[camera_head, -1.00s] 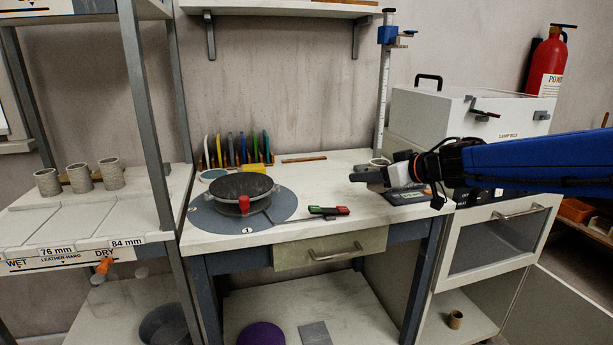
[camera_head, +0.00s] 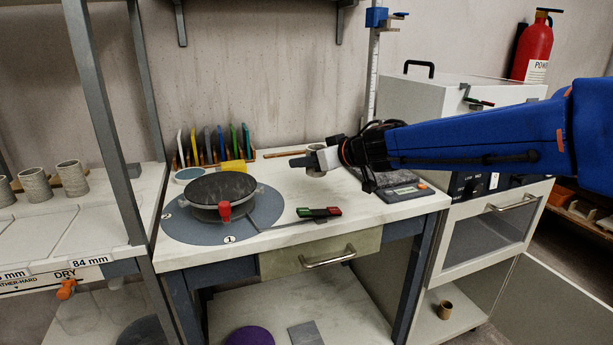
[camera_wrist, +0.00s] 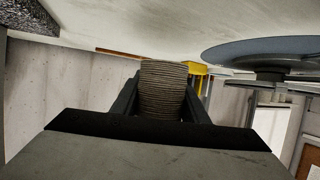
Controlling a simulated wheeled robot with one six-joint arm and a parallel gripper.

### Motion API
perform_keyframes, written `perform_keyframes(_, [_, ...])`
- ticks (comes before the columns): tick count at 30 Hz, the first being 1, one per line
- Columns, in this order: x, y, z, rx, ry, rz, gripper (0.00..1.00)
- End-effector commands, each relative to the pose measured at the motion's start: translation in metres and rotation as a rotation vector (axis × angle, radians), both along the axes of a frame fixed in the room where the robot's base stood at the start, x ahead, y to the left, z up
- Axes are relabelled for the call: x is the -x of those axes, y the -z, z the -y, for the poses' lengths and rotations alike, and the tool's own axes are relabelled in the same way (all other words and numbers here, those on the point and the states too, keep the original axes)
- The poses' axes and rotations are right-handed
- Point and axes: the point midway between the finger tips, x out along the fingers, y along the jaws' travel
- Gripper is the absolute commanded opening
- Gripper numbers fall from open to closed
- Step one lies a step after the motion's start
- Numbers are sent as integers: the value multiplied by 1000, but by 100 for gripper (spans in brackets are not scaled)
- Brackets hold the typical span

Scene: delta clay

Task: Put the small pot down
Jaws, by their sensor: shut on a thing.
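The small pot (camera_wrist: 163,90) is a ribbed grey-brown clay cylinder, seen close up between my fingers in the wrist view. My gripper (camera_head: 310,160) is shut on it, with one finger on each side. In the head view the pot (camera_head: 316,173) is partly hidden by the fingers, over the back middle of the workbench (camera_head: 375,212). I cannot tell whether its base touches the bench.
A turntable disc (camera_head: 185,228) bearing a dark round pan (camera_head: 222,187) is to the left. A red-and-green handled tool (camera_head: 319,212) lies in front. A scale (camera_head: 405,191) sits right, below my arm. Coloured tools (camera_head: 212,145) stand in a rack behind.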

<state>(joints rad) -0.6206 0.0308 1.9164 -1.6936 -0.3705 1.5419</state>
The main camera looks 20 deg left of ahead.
Motion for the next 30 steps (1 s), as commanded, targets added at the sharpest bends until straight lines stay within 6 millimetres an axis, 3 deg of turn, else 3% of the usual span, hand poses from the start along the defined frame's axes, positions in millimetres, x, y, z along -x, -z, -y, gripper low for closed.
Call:
perform_keyframes(15, [0,43,0,0,0,-1,17])
perform_keyframes(29, [0,49,0,-1,0,0,17])
perform_keyframes(30, [0,49,0,-1,0,1,45])
